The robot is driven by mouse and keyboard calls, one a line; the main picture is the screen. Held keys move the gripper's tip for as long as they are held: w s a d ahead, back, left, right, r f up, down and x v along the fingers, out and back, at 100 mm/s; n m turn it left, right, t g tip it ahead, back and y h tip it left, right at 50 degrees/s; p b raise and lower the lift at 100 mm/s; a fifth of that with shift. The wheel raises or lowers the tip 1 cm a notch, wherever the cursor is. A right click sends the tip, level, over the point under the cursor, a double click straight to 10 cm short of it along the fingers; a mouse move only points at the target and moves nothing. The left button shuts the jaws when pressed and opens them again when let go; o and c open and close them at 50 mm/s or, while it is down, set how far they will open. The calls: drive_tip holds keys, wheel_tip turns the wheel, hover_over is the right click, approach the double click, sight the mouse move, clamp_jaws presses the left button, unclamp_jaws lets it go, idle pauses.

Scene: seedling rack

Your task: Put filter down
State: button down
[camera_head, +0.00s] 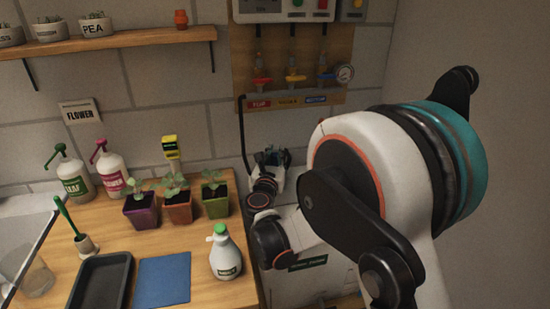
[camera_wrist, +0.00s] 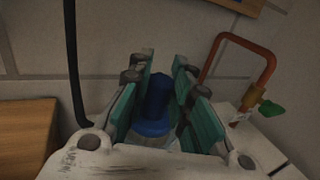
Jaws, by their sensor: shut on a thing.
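The filter (camera_wrist: 157,103), a blue cylinder with a wider blue base, stands between the teal finger pads of my gripper (camera_wrist: 160,82) in the wrist view. The fingers are closed on it from both sides. In the head view my gripper (camera_head: 268,160) is beyond the right end of the wooden bench, close to the tiled wall. There the filter cannot be made out clearly, as the fingers and wrist cover it.
A white unit (camera_head: 305,285) stands below my arm; a copper pipe (camera_wrist: 268,62) with a green valve handle (camera_wrist: 270,109) shows at right. A white spray bottle (camera_head: 225,258), potted seedlings (camera_head: 178,208), a blue mat (camera_head: 163,280) and black tray (camera_head: 100,282) occupy the bench (camera_head: 240,290).

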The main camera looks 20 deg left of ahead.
drive_tip(key=shift+f, duration=0.25)
drive_tip(key=c, duration=1.4)
unclamp_jaws()
drive_tip(key=shift+c, duration=0.2)
drive_tip(key=shift+r, duration=0.15)
drive_tip(key=shift+s+r, duration=0.15)
drive_tip(key=shift+s, duration=0.15)
drive_tip(key=s+d+p, duration=0.2)
drive_tip(key=s+p, duration=0.1)
drive_tip(key=s, duration=0.8)
drive_tip(key=shift+s+p, duration=0.15)
drive_tip(key=shift+p, duration=0.2)
